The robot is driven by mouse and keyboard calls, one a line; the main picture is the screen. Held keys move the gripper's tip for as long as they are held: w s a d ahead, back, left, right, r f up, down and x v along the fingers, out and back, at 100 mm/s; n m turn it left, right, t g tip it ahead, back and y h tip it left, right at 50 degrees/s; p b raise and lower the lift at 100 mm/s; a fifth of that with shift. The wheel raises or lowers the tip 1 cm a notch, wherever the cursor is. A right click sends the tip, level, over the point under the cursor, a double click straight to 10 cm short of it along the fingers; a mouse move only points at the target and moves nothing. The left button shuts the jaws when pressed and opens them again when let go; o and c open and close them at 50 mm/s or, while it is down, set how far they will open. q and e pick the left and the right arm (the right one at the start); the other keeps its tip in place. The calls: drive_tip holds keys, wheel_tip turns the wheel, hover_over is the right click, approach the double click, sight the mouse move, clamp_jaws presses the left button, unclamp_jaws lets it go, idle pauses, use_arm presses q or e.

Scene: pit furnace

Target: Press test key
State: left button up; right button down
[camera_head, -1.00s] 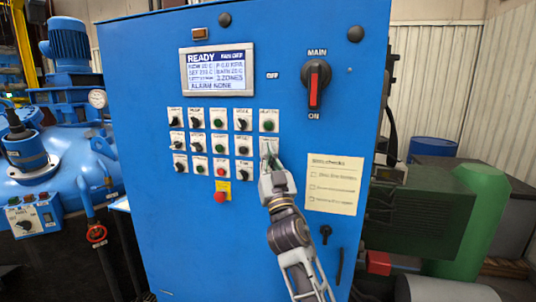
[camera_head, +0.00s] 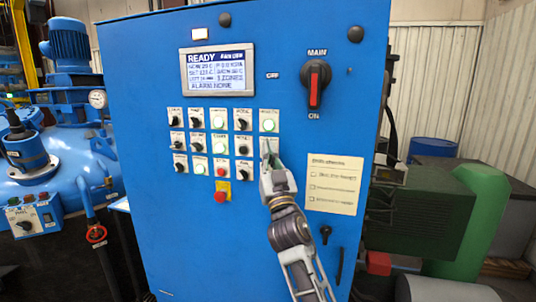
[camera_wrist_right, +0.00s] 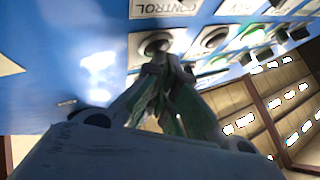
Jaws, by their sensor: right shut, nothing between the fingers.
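The blue control cabinet (camera_head: 290,120) carries rows of labelled keys and switches below a display (camera_head: 217,69) reading READY. My right gripper (camera_head: 271,156) is shut and empty, its fingertips at the key in the rightmost column, second row, and largely covering it. In the right wrist view the closed fingertips (camera_wrist_right: 160,64) meet a dark round key (camera_wrist_right: 155,44) below a plate reading CONTROL (camera_wrist_right: 165,8). They look in contact. I cannot read which key is the test key. My left gripper is not in view.
Green lamps (camera_head: 269,125) glow on the panel, and the small lamp at the top (camera_head: 200,34) is lit. A red stop button (camera_head: 221,196) lies below the keys. A red-handled main switch (camera_head: 315,86) and a paper checklist (camera_head: 334,184) are nearby.

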drive_tip(key=shift+s, duration=0.2)
drive_tip(key=shift+s+a, duration=0.25)
drive_tip(key=shift+s, duration=0.3)
idle(0.4)
drive_tip(key=shift+s+a+f, duration=0.1)
drive_tip(key=shift+s+a, duration=0.15)
drive_tip(key=shift+s, duration=0.55)
drive_tip(key=shift+s+a+r, duration=0.1)
drive_tip(key=shift+s+a, duration=0.2)
drive_tip(key=shift+s, duration=0.5)
drive_tip(key=shift+s+a+f, duration=0.1)
drive_tip(key=shift+s+a, duration=0.15)
drive_tip(key=shift+s, duration=0.55)
drive_tip(key=shift+w, duration=0.15)
